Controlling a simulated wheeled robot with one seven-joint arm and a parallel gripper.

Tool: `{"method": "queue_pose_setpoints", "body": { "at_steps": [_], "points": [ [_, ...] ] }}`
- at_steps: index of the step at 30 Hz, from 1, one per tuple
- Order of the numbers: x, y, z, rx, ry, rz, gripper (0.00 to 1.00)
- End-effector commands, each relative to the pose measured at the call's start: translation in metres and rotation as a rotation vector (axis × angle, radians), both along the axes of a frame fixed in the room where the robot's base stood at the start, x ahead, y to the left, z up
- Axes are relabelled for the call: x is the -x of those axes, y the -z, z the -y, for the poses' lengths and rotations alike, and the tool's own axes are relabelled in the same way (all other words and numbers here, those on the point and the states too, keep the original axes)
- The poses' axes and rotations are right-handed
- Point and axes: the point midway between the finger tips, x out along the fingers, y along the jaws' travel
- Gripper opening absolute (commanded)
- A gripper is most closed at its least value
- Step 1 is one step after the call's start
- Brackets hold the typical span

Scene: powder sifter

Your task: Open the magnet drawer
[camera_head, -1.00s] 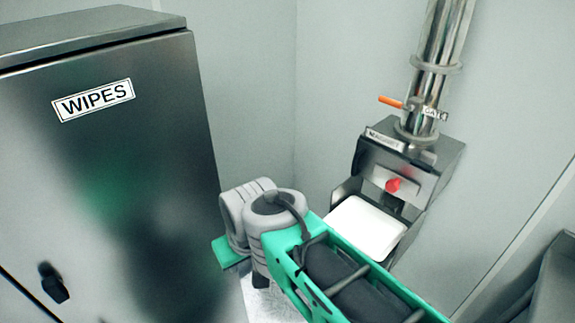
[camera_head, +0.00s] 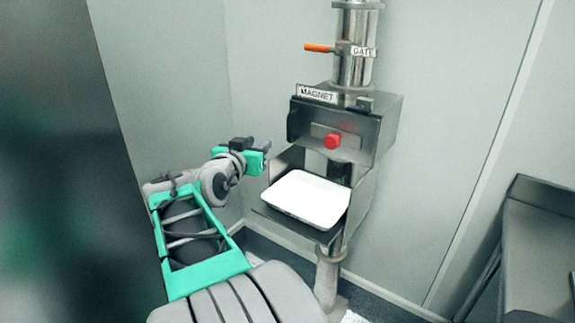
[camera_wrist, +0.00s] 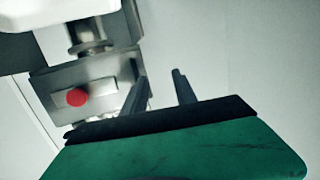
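The magnet drawer (camera_head: 345,143) is a steel front with a red knob (camera_head: 332,141), set in a metal housing under a "MAGNET" label (camera_head: 317,94). Its front sits flush with the housing and looks closed. The red knob also shows in the wrist view (camera_wrist: 77,97), left of my fingers. My gripper (camera_head: 262,155) is left of the drawer in the head view, apart from the knob. In the wrist view my gripper (camera_wrist: 160,85) has two dark fingers standing apart with nothing between them.
A white tray (camera_head: 308,197) sits on a steel shelf below the drawer. A pipe (camera_head: 352,45) with an orange "GATE" handle (camera_head: 319,48) rises above the housing. A dark cabinet (camera_head: 75,200) fills the left edge. A steel stand (camera_head: 548,240) is at the right.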

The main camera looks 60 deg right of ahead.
Motion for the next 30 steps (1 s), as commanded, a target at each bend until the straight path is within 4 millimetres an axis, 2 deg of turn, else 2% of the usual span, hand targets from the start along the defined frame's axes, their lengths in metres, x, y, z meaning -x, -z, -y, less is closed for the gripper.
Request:
{"method": "queue_pose_setpoints", "body": {
  "at_steps": [1, 2, 5, 8, 15, 18, 26, 30],
  "points": [
    [0.019, 0.009, 0.016, 0.059, 0.059, 0.011, 0.34],
    [0.027, 0.004, 0.022, 0.09, 0.084, 0.016, 0.34],
    [0.041, -0.008, 0.034, 0.141, 0.126, 0.021, 0.34],
    [0.043, -0.013, 0.047, 0.146, 0.132, 0.02, 0.34],
    [0.04, -0.013, 0.092, 0.143, 0.128, 0.02, 0.34],
    [0.039, -0.012, 0.103, 0.143, 0.126, 0.019, 0.34],
    [0.038, -0.012, 0.108, 0.142, 0.122, 0.02, 0.34],
    [0.038, -0.012, 0.107, 0.142, 0.122, 0.02, 0.25]
  ]
}}
